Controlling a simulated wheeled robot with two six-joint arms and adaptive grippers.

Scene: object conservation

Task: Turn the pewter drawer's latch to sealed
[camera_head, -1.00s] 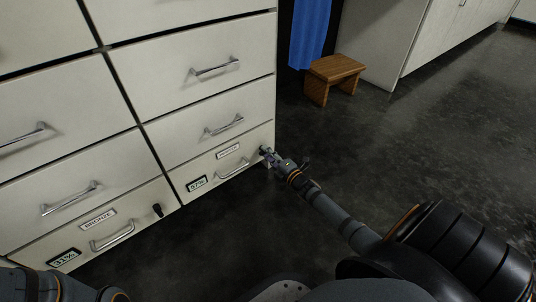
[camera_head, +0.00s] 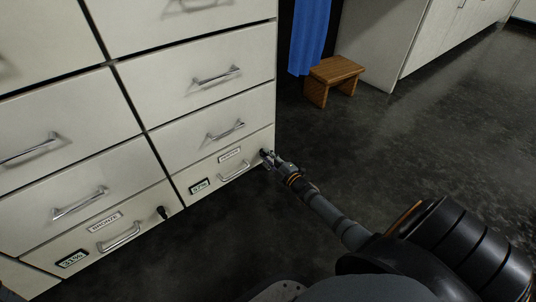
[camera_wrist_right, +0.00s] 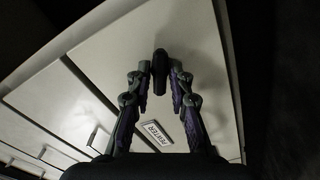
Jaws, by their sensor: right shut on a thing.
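The pewter drawer (camera_head: 209,175) is the bottom drawer of the right column, and it looks closed. I cannot tell which mark the latch points to. My left gripper is out of view.
The bronze drawer (camera_head: 84,243) is left of the pewter one, with its own dark latch (camera_head: 163,212) and a percent display (camera_head: 72,259). A wooden stool (camera_head: 333,75) stands beyond the cabinet, near a blue cloth (camera_head: 309,38). The dark floor to the right is open.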

